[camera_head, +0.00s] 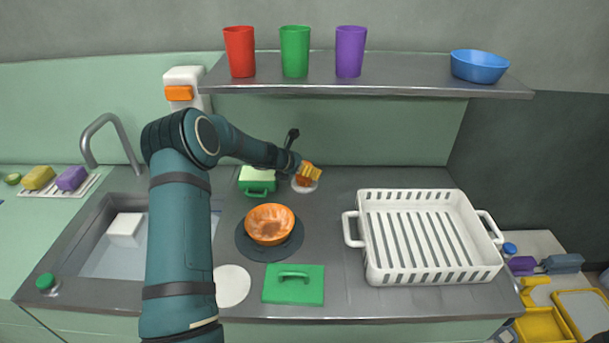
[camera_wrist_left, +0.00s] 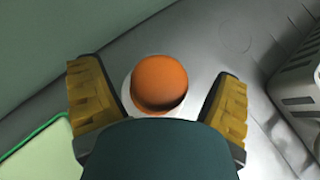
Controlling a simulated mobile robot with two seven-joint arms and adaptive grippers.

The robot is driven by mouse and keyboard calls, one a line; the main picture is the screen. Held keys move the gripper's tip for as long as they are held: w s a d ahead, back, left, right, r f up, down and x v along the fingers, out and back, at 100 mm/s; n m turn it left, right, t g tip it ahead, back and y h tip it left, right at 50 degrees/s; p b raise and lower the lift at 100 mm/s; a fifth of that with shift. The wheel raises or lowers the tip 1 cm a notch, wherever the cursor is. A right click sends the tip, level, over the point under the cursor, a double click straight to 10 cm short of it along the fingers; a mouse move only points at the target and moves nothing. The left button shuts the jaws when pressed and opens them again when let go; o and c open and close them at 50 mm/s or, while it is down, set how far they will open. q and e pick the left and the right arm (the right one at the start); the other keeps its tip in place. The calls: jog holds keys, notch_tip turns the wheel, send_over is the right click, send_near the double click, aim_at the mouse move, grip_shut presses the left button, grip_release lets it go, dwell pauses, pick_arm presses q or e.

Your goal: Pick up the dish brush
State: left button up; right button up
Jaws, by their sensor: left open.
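A round orange knob (camera_wrist_left: 159,83), which seems to be the top of the dish brush, shows in the left wrist view between my fingers. Its bristles are not visible. It stands over a white round base (camera_wrist_left: 127,88), partly hidden by my gripper. In the head view the orange knob (camera_head: 303,182) and white base (camera_head: 305,188) are at the back of the counter, partly covered by my left gripper (camera_head: 311,171). My left gripper, with yellow finger pads, is open, with one finger on each side of the knob and visible gaps to both. My right gripper is out of view.
An orange bowl (camera_head: 270,224), a green board (camera_head: 294,284) and a white rack (camera_head: 372,258) are nearer the front. A shelf (camera_head: 400,88) with cups overhangs the back. The sink (camera_head: 120,262) is left.

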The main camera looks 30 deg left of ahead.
pick_arm(q)
jog(key=c, duration=1.3)
